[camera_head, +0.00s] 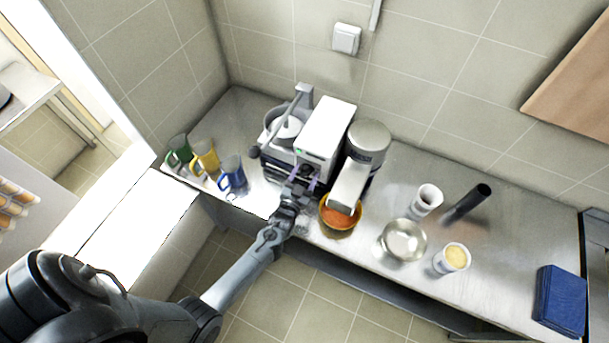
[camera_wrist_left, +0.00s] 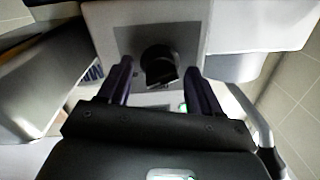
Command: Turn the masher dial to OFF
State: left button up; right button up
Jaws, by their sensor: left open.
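The masher (camera_head: 327,128) is a white box-shaped machine standing at the back of the counter. Its dial is a black round knob (camera_wrist_left: 160,64) on a grey panel, seen in the left wrist view. My left gripper (camera_head: 305,181) is in front of the machine's front face. In the left wrist view my left gripper (camera_wrist_left: 159,72) is open, with one dark finger on each side of the dial. I cannot tell whether the fingers touch it. A small green light (camera_wrist_left: 183,107) shows beside the dial. The dial's markings are not readable. My right gripper is out of view.
An orange-filled bowl (camera_head: 338,217) sits just right of my left gripper. A metal bowl (camera_head: 404,240) and white cups stand to the right.

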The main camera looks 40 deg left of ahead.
pick_arm(q)
jog(key=c, duration=1)
jog(key=shift+n, duration=0.3)
jog(key=n, duration=0.6)
jog(key=shift+r, duration=0.15)
jog(key=n, duration=0.3)
jog(key=shift+a+n+h, duration=0.1)
jog(key=shift+n+h, duration=0.2)
jog(key=shift+h, duration=0.1)
jog(key=shift+n, duration=1.5)
jog(key=shift+r, duration=0.1)
jog(key=o, duration=1)
